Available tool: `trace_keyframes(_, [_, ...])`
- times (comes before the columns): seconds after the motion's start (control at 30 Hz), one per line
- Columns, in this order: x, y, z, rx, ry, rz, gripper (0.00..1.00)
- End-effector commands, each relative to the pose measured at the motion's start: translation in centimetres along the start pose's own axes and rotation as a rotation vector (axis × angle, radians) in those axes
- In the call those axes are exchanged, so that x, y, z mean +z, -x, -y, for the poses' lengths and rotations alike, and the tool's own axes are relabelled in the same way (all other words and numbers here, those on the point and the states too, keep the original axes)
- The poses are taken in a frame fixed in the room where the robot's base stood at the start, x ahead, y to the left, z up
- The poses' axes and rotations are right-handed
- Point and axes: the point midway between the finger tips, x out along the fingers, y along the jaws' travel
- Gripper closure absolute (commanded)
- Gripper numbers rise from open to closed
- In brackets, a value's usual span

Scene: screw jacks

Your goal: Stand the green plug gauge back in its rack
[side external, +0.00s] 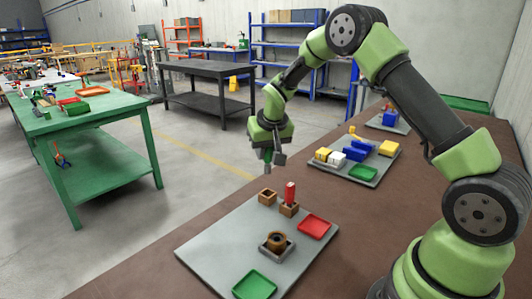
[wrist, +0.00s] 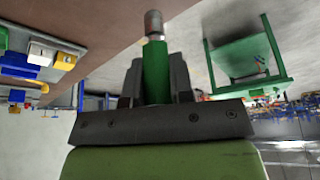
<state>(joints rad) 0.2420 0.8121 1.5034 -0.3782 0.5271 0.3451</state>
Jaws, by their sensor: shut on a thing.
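The green plug gauge (wrist: 155,72) is between my gripper's fingers in the wrist view, its grey tip (wrist: 153,23) pointing away from the palm. My gripper (wrist: 157,82) is shut on it. In the side view my gripper (side external: 273,156) hangs in the air above the far end of the grey board (side external: 215,240), and the gauge is small and hard to make out. A brown square rack socket (side external: 267,197) stands empty on the board below. Beside it, another brown socket (side external: 289,210) holds an upright red plug gauge (side external: 290,192).
On the board are a red tray (side external: 314,226), a green tray (side external: 254,286) and a brown ring piece (side external: 277,239) in a grey square holder. A second board (side external: 350,170) with yellow, white and blue blocks lies farther back. Brown tabletop is clear between the boards.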

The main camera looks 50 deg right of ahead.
Motion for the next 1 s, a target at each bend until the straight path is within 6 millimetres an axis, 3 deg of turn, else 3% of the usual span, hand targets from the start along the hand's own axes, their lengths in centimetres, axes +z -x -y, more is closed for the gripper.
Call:
trace_keyframes(0.27, [0.0,-0.1,0.0,0.000,0.000,-0.004,1.00])
trace_keyframes(0.7, [1.6,-3.8,0.0,0.002,0.000,-0.001,1.00])
trace_keyframes(1.0, [1.9,-4.6,0.0,0.001,-0.001,-0.003,1.00])
